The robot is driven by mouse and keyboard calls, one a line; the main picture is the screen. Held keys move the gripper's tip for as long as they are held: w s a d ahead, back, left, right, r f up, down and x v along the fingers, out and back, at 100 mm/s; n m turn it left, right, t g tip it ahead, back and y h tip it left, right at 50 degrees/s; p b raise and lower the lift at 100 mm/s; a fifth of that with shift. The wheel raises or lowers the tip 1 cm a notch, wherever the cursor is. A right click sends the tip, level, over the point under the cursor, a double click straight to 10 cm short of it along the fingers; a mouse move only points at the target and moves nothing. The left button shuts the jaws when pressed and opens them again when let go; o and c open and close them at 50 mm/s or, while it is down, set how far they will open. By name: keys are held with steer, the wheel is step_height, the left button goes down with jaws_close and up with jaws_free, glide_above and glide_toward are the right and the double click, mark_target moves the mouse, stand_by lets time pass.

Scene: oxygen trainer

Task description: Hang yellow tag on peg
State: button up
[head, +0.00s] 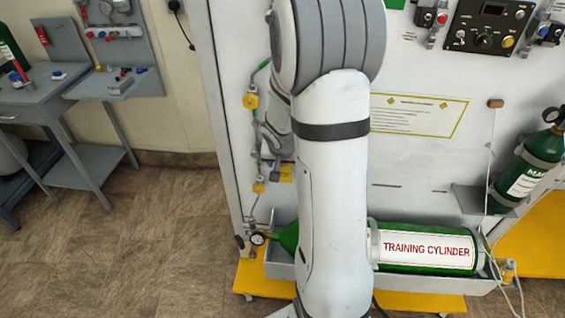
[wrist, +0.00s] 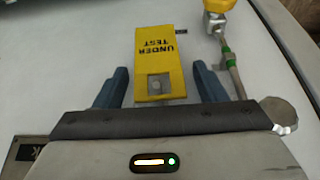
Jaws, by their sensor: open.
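The yellow tag (wrist: 160,50) with UNDER TEST on it, upside down in the wrist view, lies against the white panel. A round grey spot shows near its end closest to me; I cannot tell whether this is a hole or a peg. My gripper (wrist: 161,70) is open, with one blue-grey finger on each side of the tag and a gap at both sides. A short brown peg (head: 495,103) sticks out at the panel's right.
A pipe with yellow fittings (head: 251,100) runs down the panel's left side; a yellow fitting (wrist: 217,8) is right of the tag in the wrist view. A green training cylinder (head: 425,250) lies below. A cord hangs by the brown peg, near an upright green cylinder (head: 535,165).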

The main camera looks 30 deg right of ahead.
steer(key=p+v, duration=0.2)
steer(key=v, duration=0.6)
steer(key=s+a+r+n+y+p, duration=0.1)
steer(key=s+a+r+n+p, duration=0.1)
steer(key=s+a+r, duration=0.5)
steer(key=s+a+r+n+g+y+p, duration=0.1)
steer(key=s+a+r+n, duration=0.3)
steer(key=s, duration=0.7)
step_height(320, 180, up, 3)
steer(key=a+p, duration=0.1)
steer(key=a, duration=0.1)
steer(key=shift+a+r+n+y+p, duration=0.2)
steer(key=shift+a+n+y+p, duration=0.1)
steer(key=shift+a+n, duration=0.1)
steer(key=shift+d, duration=0.1)
stand_by(1.4)
